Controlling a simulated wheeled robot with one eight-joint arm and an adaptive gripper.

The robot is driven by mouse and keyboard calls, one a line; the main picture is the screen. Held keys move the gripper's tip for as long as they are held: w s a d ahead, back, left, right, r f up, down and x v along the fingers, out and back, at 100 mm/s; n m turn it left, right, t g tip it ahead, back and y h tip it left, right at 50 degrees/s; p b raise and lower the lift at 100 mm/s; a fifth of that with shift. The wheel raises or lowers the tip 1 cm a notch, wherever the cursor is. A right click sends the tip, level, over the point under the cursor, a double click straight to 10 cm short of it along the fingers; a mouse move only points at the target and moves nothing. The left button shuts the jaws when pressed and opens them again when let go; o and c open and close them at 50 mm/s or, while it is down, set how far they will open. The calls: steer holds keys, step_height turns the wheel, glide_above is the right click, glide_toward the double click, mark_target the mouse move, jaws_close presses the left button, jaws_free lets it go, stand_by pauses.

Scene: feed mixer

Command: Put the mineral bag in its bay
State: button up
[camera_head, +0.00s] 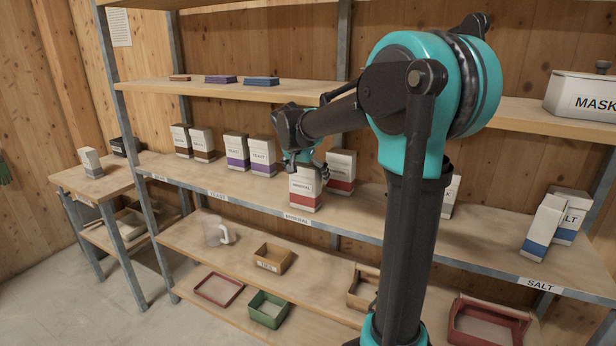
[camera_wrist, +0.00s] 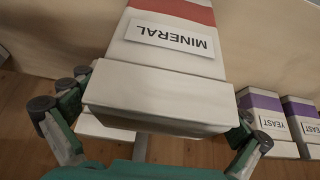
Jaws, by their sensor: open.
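The mineral bag (camera_head: 304,190) is white with a red band. It stands upright at the front of the middle shelf, just above the MINERAL label (camera_head: 297,218). In the wrist view the bag (camera_wrist: 160,90) fills the middle, with its MINERAL print upside down. My gripper (camera_head: 304,168) is at the top of the bag. Its open fingers (camera_wrist: 155,108) lie on either side of the bag top; whether they touch it I cannot tell. A second red-banded bag (camera_head: 341,173) stands behind and to the right.
Yeast bags (camera_head: 263,156) with purple bands stand to the left, with brown-banded bags (camera_head: 202,144) beyond. Salt bags (camera_head: 543,226) stand at the right, one leaning. A jug (camera_head: 213,231) and several small trays are on the lower shelves. An upper shelf (camera_head: 230,91) runs above.

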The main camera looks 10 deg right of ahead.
steer(key=v, duration=1.2)
steer(key=s+d+f+n+y, duration=0.1)
steer(key=s+d+f+n, duration=0.2)
steer(key=s+f, duration=1)
steer(key=s+d+f+n+y, duration=0.2)
steer(key=s+d+f+n, duration=0.2)
steer(key=s+f, duration=0.8)
step_height(320, 180, down, 5)
steer(key=shift+s+d+f+g+y, duration=0.25)
steer(key=shift+s+g+y, duration=0.05)
steer(key=shift+s, duration=0.1)
